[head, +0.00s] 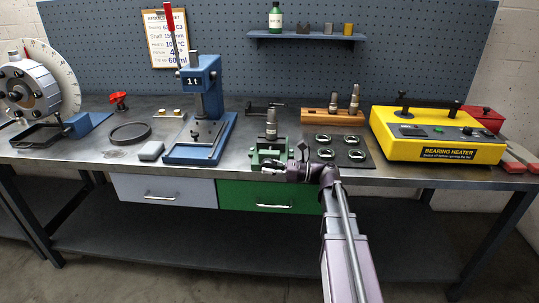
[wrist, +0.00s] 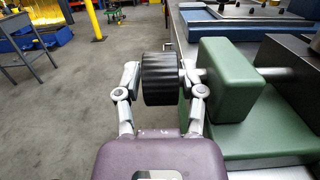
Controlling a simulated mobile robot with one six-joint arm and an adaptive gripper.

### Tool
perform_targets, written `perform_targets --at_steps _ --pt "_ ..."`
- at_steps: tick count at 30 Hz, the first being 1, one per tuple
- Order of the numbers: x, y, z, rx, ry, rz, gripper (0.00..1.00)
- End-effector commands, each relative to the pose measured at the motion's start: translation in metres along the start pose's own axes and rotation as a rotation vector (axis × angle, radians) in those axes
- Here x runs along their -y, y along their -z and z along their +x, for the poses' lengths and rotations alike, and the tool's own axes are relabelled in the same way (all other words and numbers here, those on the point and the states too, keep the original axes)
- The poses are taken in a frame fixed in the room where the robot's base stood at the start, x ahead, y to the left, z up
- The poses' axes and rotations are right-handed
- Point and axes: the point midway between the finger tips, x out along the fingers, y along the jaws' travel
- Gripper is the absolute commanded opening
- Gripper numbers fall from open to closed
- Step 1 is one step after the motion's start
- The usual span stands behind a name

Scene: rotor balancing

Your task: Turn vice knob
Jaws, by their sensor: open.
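The green vice (head: 268,150) stands at the front edge of the bench, with a grey stepped shaft (head: 271,125) upright at it. In the wrist view the vice's green body (wrist: 232,78) fills the right side. Its black ribbed knob (wrist: 165,80) sticks out to the left of the body on a metal spindle. My gripper (wrist: 164,84) is open, with one finger on each side of the knob; the right finger is between knob and vice body. I cannot tell whether the fingers touch it. In the head view my gripper (head: 278,167) is at the vice's front, largely hiding the knob.
A dark mat (head: 338,160) with several bearings lies right of the vice. A blue press (head: 203,120) stands to its left and a yellow bearing heater (head: 437,145) at the right. A wooden block (head: 333,117) with shafts is behind. Drawers (head: 268,205) lie under the bench edge.

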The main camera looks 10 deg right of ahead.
Motion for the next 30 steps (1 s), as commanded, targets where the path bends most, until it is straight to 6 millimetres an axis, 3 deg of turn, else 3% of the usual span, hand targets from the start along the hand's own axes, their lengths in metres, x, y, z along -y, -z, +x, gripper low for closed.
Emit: perform_targets --at_steps 11,30 --pt "0.0003 -0.0040 0.0007 -0.066 0.000 0.000 0.51" --pt "0.0003 -0.0057 0.0014 -0.348 0.000 0.000 0.51"
